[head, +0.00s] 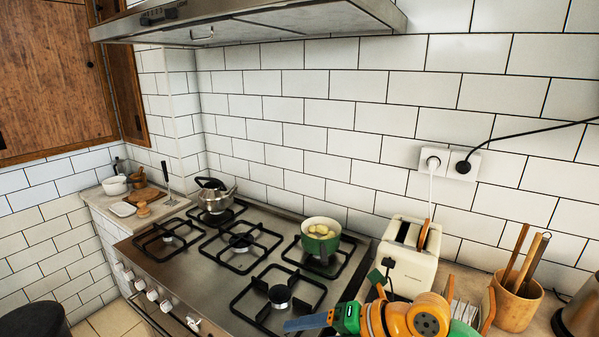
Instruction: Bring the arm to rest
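One of my arms, orange with a dark grey joint, reaches in at the bottom right, in front of the toaster. I take it to be my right arm. It ends in a green wrist part and a blue end piece, my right gripper (308,322), low over the front right of the stove. Its two fingers cannot be told apart, so its opening is unclear, and I see nothing clearly held in it. My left arm and gripper are out of view.
A cream toaster (408,262) and a wooden utensil holder (516,304) stand to the right. A range hood (250,22) hangs above.

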